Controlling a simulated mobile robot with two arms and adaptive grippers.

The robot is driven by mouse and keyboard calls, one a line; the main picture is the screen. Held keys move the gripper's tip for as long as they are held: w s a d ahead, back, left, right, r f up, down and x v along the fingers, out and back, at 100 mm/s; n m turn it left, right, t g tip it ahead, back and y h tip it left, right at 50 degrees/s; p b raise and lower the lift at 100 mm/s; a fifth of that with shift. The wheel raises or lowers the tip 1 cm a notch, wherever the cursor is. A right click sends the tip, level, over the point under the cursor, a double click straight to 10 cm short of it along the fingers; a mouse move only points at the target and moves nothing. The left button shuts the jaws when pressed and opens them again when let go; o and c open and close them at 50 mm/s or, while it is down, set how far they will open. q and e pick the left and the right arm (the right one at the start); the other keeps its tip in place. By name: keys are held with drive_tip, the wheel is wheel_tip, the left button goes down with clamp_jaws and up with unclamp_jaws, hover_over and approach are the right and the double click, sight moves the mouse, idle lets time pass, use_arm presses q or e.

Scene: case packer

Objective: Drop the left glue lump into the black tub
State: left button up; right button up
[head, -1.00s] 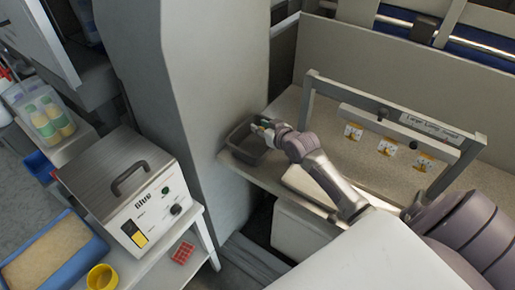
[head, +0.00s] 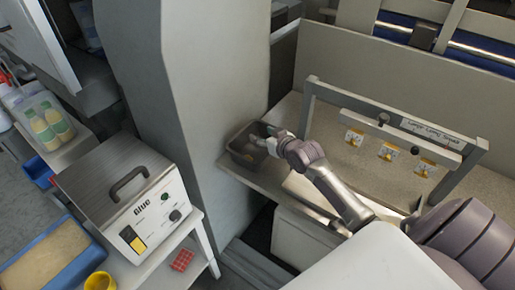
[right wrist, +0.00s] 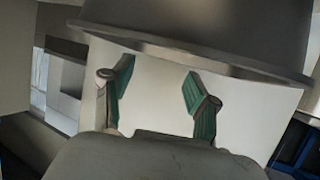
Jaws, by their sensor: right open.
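The black tub (head: 234,153) stands at the left end of the beige shelf, against the grey column. My right gripper (head: 268,132) is over the tub's right back part, with its fingers apart. In the right wrist view the green-padded fingers (right wrist: 160,92) are open with nothing between them. A small pale patch (head: 248,157) shows inside the tub; it looks like a glue lump, but is too small to be sure. My left gripper is not in view.
A grey frame (head: 385,129) with several yellow-marked tags stands on the shelf (head: 375,180), right of my right forearm. The tall grey column (head: 205,90) borders the tub on the left. A glue machine (head: 130,205) stands on a white table at lower left.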

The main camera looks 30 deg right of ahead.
drive_tip(key=v, duration=1)
drive_tip(key=shift+s, duration=0.35)
drive_tip(key=shift+r, duration=0.1)
